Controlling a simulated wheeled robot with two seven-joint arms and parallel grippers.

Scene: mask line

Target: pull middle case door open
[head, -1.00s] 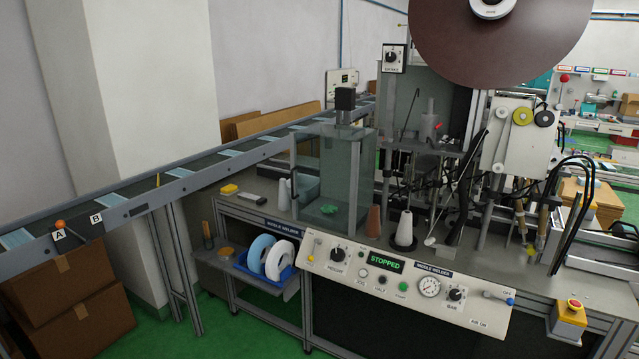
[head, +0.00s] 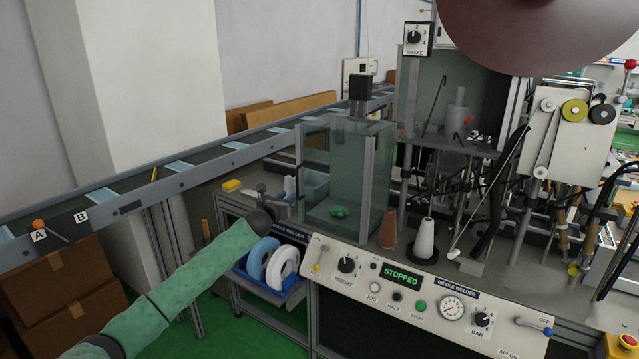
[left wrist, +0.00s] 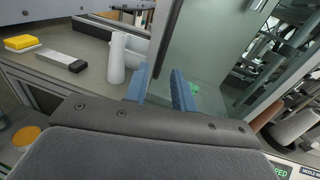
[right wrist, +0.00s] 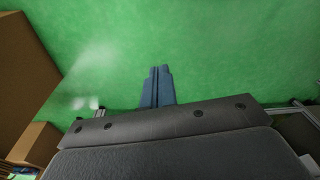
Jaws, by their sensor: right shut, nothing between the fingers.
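The middle case (head: 345,165) is a clear glass box with grey posts on the welder bench, with a small green item (head: 339,211) inside. My left gripper (head: 287,204) is at the case's lower left front corner. Its two blue fingers (left wrist: 162,88) are apart, with the upright edge beyond and between them; I cannot tell whether they touch it. My right gripper (right wrist: 156,72) is shut and empty over green floor, outside the head view.
The control panel (head: 420,300) reads STOPPED and runs along the bench front. White and blue rolls sit in a blue tray (head: 290,288) below my left forearm. A brown cone (head: 388,229) stands right of the case.

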